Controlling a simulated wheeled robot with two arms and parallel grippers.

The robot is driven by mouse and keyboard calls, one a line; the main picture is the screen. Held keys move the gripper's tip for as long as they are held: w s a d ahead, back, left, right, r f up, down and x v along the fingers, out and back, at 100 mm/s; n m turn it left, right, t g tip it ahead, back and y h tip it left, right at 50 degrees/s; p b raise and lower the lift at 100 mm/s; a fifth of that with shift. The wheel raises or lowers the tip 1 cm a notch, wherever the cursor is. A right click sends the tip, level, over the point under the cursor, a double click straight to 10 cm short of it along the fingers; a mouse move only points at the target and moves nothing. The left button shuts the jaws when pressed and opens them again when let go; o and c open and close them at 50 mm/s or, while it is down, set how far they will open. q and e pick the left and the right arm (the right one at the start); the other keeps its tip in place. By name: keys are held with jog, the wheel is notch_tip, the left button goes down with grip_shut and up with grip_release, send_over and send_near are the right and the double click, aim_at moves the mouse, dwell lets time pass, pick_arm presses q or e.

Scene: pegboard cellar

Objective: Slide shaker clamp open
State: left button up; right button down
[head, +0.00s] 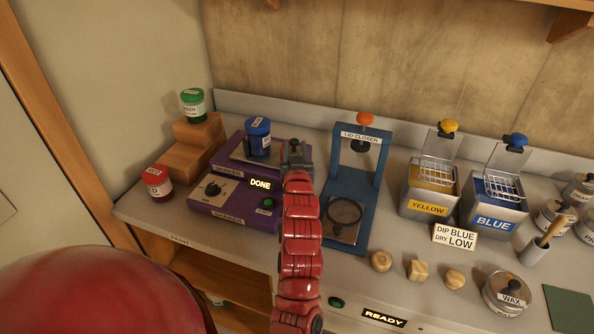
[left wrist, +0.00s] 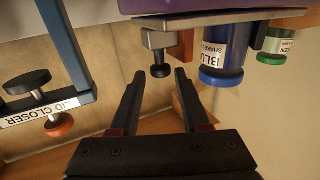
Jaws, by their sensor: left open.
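The purple shaker (head: 232,208) stands at the left of the bench, with a lit DONE sign (head: 261,184). A blue-lidded jar (head: 258,137) stands upright on it; the jar also shows, upside down, in the left wrist view (left wrist: 222,65). The metal clamp (left wrist: 170,38) lies beside the jar and carries a small black knob (left wrist: 160,71). My left gripper (head: 293,148) is at the shaker's right end. In the left wrist view my left gripper (left wrist: 159,80) is open, with the knob between or just beyond its fingertips; contact is unclear. My right gripper is out of view.
The blue lid closer frame (head: 374,185) stands close to the right of my left arm. A green jar (head: 193,105) on wooden blocks and a red jar (head: 157,181) are at the left. Yellow (head: 429,208) and blue (head: 493,223) dip tins stand farther right.

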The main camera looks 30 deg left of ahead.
pick_arm(q)
jog(key=p+v, duration=0.3)
jog(key=v, duration=1.3)
jog(key=shift+s+d+p, duration=0.2)
jog(key=shift+p, duration=0.1)
